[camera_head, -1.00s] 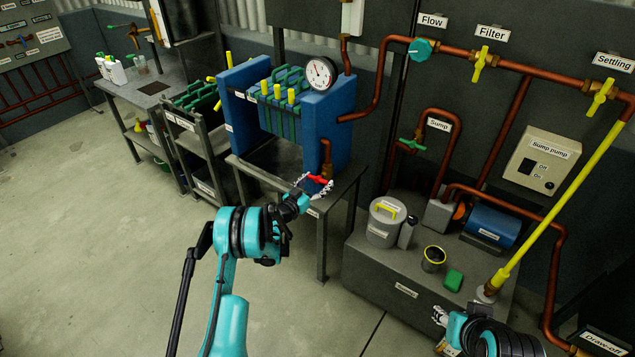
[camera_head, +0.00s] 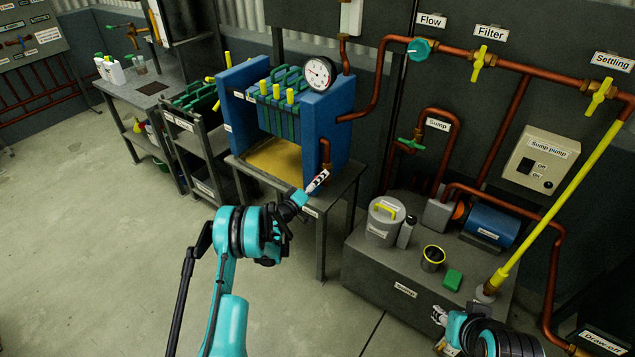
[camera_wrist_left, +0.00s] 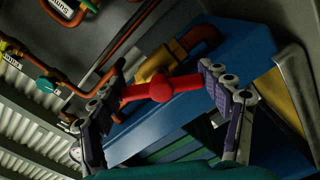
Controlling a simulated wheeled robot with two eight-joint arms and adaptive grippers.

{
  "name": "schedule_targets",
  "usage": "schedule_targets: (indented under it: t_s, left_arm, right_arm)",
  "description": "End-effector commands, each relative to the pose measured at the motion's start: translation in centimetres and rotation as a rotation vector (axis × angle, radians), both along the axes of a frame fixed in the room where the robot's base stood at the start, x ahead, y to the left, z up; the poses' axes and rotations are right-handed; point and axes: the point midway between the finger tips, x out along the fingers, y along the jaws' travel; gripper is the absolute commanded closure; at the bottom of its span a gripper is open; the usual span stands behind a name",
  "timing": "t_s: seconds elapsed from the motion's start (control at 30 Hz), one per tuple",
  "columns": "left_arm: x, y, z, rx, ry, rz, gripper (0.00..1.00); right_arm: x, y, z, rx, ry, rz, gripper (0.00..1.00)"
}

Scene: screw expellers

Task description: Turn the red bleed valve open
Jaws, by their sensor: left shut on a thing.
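The red bleed valve handle (camera_head: 322,176) is on a copper pipe (camera_head: 326,152) low on the front of the blue filter press (camera_head: 325,120). My left gripper (camera_head: 316,182) is at the handle. In the left wrist view the red handle (camera_wrist_left: 160,88) lies crosswise between the two fingers of my left gripper (camera_wrist_left: 163,90), its ends against the finger pads. The brass valve body (camera_wrist_left: 160,66) shows behind it. My right gripper (camera_head: 439,315) is at the lower right, away from the valve; its fingers are too small to judge.
A yellow layer (camera_head: 273,160) covers the tray under the press plates. A pressure gauge (camera_head: 318,73) sits on top of the press. A grey lidded pot (camera_head: 384,222), a dark cup (camera_head: 432,259) and a green block (camera_head: 453,281) stand on the grey plinth to the right.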

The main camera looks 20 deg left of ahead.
Motion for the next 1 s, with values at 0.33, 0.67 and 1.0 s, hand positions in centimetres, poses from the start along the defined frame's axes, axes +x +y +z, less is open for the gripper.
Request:
schedule_targets:
  t_s: [0.33, 0.67, 1.0]
  left_arm:
    - [0.04, -0.01, 0.22, -0.288, 0.104, 0.002, 0.52]
    - [0.04, -0.01, 0.32, -0.466, 0.169, 0.002, 0.52]
    - [0.04, 0.0, 0.36, -0.529, 0.191, 0.002, 0.52]
  right_arm:
    - [0.0, 0.0, 0.01, 0.0, 0.0, 0.0, 0.6]
    - [0.0, 0.0, 0.01, 0.0, 0.0, 0.0, 0.6]
    - [0.0, 0.0, 0.01, 0.0, 0.0, 0.0, 0.6]
